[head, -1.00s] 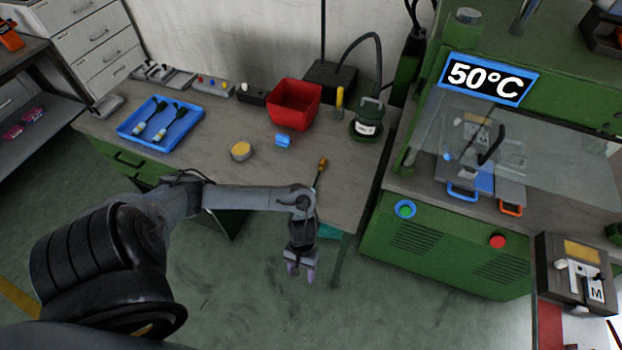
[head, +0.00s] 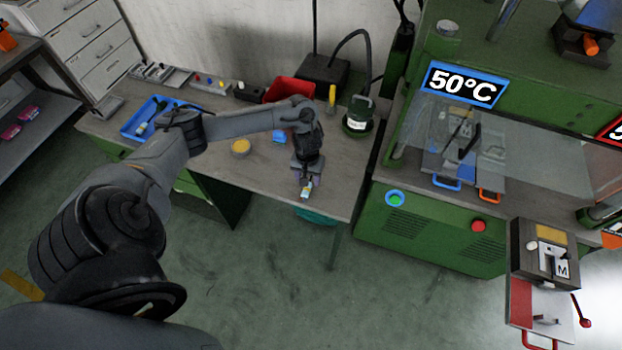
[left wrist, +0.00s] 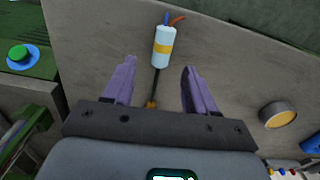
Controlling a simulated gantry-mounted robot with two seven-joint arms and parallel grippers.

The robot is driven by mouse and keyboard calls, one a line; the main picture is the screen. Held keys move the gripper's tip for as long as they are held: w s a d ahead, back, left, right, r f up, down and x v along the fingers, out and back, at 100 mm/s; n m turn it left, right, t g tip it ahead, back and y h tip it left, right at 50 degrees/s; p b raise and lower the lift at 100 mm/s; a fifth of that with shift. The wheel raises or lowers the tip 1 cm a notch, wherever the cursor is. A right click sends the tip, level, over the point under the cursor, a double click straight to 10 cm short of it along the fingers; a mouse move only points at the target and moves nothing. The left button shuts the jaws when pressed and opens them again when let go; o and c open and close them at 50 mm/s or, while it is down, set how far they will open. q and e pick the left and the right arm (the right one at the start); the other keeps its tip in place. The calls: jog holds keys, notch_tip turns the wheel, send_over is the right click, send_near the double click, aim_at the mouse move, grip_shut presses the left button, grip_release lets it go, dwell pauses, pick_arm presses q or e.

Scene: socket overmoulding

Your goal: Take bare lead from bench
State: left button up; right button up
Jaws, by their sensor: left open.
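The bare lead (left wrist: 162,47) lies on the grey bench (left wrist: 225,75) near its front edge. It has a pale cylindrical body with a yellow band, blue and orange wire ends, a thin black cable and an orange-brown part near my gripper's base. Its pale end also shows in the head view (head: 306,192). My left gripper (left wrist: 159,68) is open, with its purple fingers on either side of the lead and gaps on both sides. In the head view my left gripper (head: 307,183) is low over the bench front; whether it touches the bench cannot be told. My right gripper is out of view.
A blue block (head: 279,137), a round yellow-topped tin (head: 240,146) and a red bin (head: 288,90) stand behind my gripper. A blue tray (head: 128,131) is at the left, partly hidden by my arm. The green press (head: 440,235) stands right of the bench.

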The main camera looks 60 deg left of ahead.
pick_arm(q)
jog(key=shift+s+a+f+b, duration=0.1)
jog(key=shift+f+b, duration=0.6)
jog(key=shift+f, duration=2.1)
jog(key=shift+c, duration=0.2)
grip_shut()
jog(key=shift+r, duration=0.1)
